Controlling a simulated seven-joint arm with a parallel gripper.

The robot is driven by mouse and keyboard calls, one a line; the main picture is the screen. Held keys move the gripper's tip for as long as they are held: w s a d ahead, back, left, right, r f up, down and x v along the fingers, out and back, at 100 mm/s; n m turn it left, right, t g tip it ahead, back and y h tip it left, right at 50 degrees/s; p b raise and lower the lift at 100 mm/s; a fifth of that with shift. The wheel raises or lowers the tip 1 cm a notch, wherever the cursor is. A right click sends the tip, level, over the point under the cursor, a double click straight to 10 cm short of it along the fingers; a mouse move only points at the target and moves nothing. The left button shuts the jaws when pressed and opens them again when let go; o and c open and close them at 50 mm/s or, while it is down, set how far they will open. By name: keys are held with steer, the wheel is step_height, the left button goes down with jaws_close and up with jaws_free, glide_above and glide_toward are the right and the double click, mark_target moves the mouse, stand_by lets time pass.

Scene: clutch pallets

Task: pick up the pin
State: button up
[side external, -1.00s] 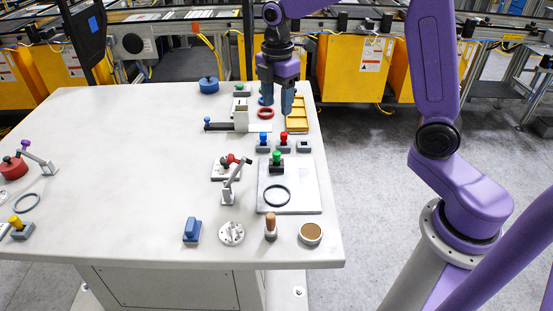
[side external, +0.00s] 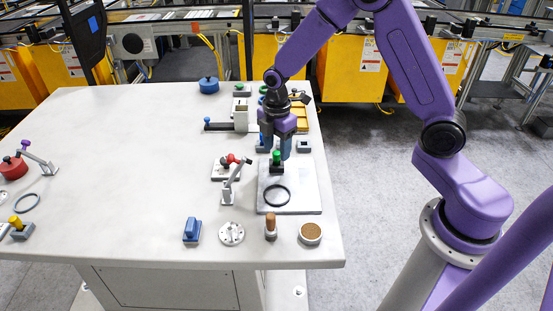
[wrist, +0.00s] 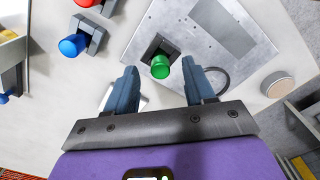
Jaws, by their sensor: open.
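A green-topped pin (side external: 276,156) stands in a dark block (side external: 277,169) on the grey metal plate (side external: 305,195). My gripper (side external: 276,149) is open and points down close above the pin. In the wrist view, the green pin (wrist: 160,67) shows between the tips of my two blue fingers (wrist: 160,75), with a gap on each side. The fingers do not appear to touch it, but their exact height over it is hard to tell. Part of the area behind the pin is hidden by my gripper.
A black ring (side external: 277,195) lies on the plate. A lever clamp (side external: 232,181) stands left of it. Blue (wrist: 74,45) and red (wrist: 86,2) knobs in grey blocks are close by in the wrist view. A wooden-handled peg (side external: 270,226) stands in front. The table's left middle is clear.

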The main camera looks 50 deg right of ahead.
mark_target(277, 153)
steer(key=shift+f, duration=1.5)
jaws_close()
steer(key=shift+r, duration=0.15)
